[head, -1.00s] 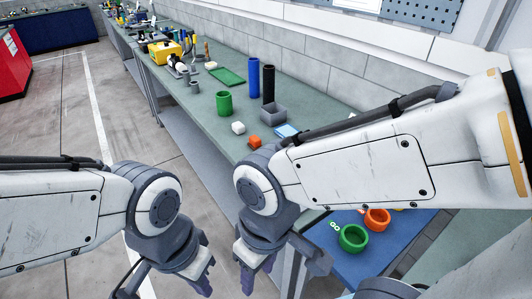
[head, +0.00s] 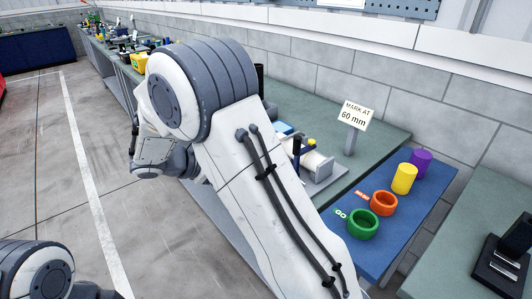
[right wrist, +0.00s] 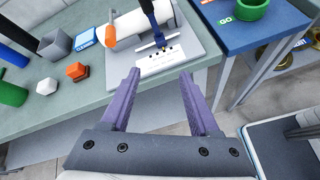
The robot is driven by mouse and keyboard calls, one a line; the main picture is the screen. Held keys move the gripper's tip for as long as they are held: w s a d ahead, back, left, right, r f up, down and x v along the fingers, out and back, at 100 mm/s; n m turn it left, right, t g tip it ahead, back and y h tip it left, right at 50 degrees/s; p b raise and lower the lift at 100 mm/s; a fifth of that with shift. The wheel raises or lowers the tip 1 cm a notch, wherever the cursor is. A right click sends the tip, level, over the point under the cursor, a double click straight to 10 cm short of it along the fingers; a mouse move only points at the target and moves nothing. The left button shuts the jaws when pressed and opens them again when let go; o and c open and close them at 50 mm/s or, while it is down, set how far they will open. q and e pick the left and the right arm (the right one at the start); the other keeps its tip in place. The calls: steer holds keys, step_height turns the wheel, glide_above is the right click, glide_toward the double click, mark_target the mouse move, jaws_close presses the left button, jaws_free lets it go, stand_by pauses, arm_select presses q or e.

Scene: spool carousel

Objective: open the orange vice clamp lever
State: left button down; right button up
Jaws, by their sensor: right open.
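In the right wrist view an orange lever (right wrist: 110,34) stands upright at the left end of a white cylinder (right wrist: 142,24) on a light grey base plate (right wrist: 185,48). A dark blue upright piece (right wrist: 152,20) stands over the cylinder. In the head view the fixture (head: 318,165) sits on the bench, partly behind my right arm. My right gripper (right wrist: 163,75) is open and empty, its purple fingers pointing toward the fixture, apart from the lever. The right fingers are hidden in the head view. My left gripper's fingers are out of frame.
A sign (head: 356,115) stands behind the fixture. A blue table (head: 395,225) carries green, orange, yellow and purple pieces.

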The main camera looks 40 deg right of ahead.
steer(key=w+d+f+n+h+b, duration=0.1)
steer(key=w+d+h, duration=0.1)
steer(key=w+d, duration=0.1)
steer(key=w+d+f+n+h+b, duration=0.1)
steer(key=w+d+f+h, duration=0.1)
steer(key=w+d, duration=0.1)
steer(key=w+d+f+n+t+h+b, duration=0.1)
steer(key=w+d+f+h, duration=0.1)
steer(key=d, duration=0.3)
steer(key=shift+w+d+b, duration=0.3)
steer(key=shift+w, duration=0.6)
steer(key=d, duration=0.3)
steer(key=d+p, duration=0.1)
steer(key=d, duration=0.5)
steer(key=shift+w+r+p, duration=0.15)
steer(key=shift+w+p, duration=0.2)
steer(key=shift+p, duration=0.05)
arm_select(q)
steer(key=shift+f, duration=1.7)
arm_select(e)
steer(key=shift+d, duration=0.7)
jaws_close()
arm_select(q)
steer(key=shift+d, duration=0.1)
arm_select(e)
steer(key=shift+w, duration=0.1)
